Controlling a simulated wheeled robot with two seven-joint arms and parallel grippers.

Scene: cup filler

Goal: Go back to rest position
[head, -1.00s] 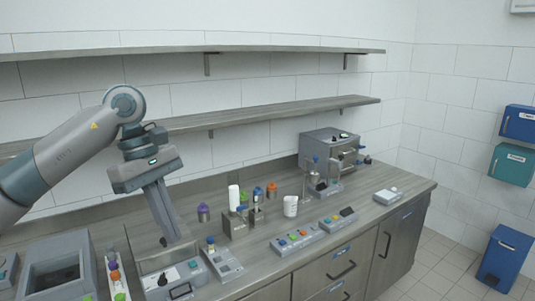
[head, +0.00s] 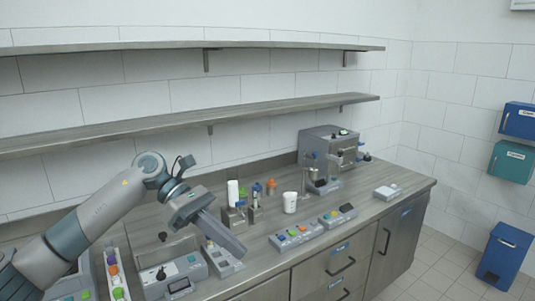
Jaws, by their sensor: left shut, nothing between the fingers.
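My left gripper (head: 240,250) is shut and empty. It points down and to the right, over the front part of the counter, in front of the grey tray-like device (head: 224,264). My left arm comes in from the lower left and partly covers the devices at the left end of the counter. My right gripper does not show in the head view.
The counter (head: 340,206) carries a white cup (head: 290,202), a button panel (head: 296,237), a second panel (head: 338,215) and a grey machine (head: 328,145). A box with a knob (head: 172,275) stands near my left arm. Two shelves (head: 200,118) run along the wall.

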